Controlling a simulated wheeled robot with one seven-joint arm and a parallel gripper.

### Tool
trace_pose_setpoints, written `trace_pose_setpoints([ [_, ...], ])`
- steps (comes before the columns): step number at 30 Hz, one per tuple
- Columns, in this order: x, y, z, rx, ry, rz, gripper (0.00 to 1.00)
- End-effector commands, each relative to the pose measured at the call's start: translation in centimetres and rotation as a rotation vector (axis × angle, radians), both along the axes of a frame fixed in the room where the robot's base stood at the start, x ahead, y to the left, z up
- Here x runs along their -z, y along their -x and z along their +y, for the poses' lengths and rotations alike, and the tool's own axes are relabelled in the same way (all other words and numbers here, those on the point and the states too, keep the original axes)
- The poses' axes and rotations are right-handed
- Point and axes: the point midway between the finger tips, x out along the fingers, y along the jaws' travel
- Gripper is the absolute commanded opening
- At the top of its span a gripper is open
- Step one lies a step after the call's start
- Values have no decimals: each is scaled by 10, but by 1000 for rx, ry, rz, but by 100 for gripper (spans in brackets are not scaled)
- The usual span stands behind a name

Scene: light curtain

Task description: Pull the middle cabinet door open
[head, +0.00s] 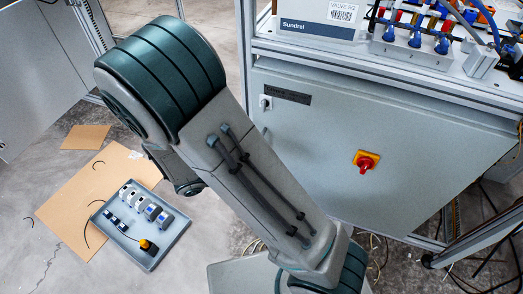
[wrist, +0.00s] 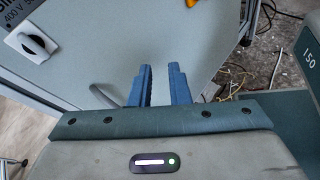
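A pale grey cabinet door (head: 400,125) fills the cabinet front in the head view and looks shut; whether it is the middle one, I cannot tell. In the wrist view the door (wrist: 190,30) lies beyond my gripper (wrist: 161,82). Its two blue fingers are apart, with only pale surface showing between them. A grey bar-like shape (wrist: 104,96), perhaps the handle, is just left of the left finger, partly hidden by my gripper body. A white plate with a black knob (wrist: 33,44) is at upper left. In the head view my arm hides the gripper.
A red and yellow rotary switch (head: 366,162) sticks out of the door. A bench top (head: 390,62) with wired parts is above. A blue-grey tray (head: 150,262) lies on cardboard (head: 62,215) at left. Loose cables lie on the floor below the cabinet.

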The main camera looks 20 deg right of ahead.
Motion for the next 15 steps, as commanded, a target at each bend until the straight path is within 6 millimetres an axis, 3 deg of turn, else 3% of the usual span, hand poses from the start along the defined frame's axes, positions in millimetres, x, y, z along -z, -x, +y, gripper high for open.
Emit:
trace_pose_setpoints([
  [1,25,-6,10,-88,76,25,16],
  [6,61,-26,43,-340,287,66,16],
  [12,84,-37,69,-511,424,83,16],
  [15,87,-40,73,-542,449,86,16],
])
